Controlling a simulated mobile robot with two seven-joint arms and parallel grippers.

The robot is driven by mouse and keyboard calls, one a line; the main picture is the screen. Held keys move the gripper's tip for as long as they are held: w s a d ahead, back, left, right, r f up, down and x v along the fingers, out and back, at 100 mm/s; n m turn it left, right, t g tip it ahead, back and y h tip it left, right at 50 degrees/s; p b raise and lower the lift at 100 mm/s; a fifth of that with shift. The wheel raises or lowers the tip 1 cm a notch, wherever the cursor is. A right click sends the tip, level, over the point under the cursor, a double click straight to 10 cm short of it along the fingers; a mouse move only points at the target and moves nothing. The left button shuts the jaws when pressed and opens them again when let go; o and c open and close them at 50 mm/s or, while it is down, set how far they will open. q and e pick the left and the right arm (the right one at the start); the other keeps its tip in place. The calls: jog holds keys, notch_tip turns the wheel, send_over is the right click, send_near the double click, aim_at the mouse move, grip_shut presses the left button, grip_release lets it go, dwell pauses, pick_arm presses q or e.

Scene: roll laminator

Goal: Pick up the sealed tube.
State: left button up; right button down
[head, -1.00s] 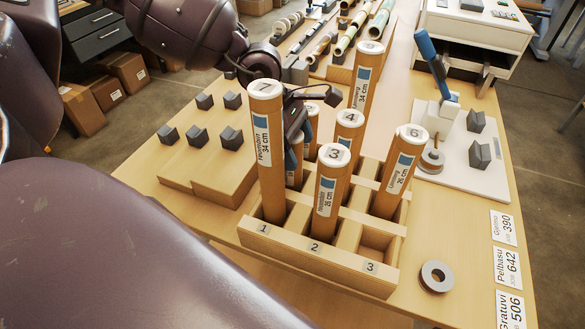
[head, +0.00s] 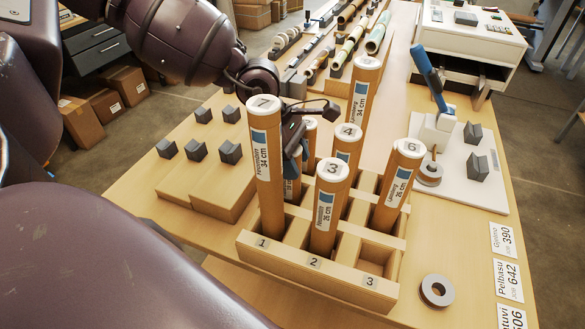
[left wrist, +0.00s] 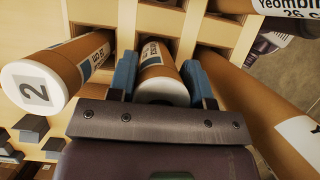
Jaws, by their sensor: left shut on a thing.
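Several brown tubes with white caps stand in a wooden rack (head: 290,262). My left gripper (head: 293,165) is behind tube 7 (head: 266,185) in the head view. In the left wrist view its two blue fingers are shut on a white-capped tube (left wrist: 158,78), one finger on each side below the cap. That tube (head: 309,124) is mostly hidden behind tube 7 and the gripper in the head view, and its number cannot be read. It appears to be still in its slot. Tube 2 (left wrist: 62,72) leans close on the left in the wrist view. My right gripper is not in view.
Tube 3 (head: 328,210), tube 4 (head: 346,150), tube 6 (head: 398,185) and a tall tube (head: 363,95) crowd the rack. A board with grey blocks (head: 215,185) is left. A grey ring (head: 437,290) and a blue-handled press (head: 432,85) are right.

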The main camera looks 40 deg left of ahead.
pick_arm(q)
notch_tip(320, 180, up, 20)
jog(key=p, duration=0.1)
jog(key=shift+a, duration=0.1)
dwell(0.6)
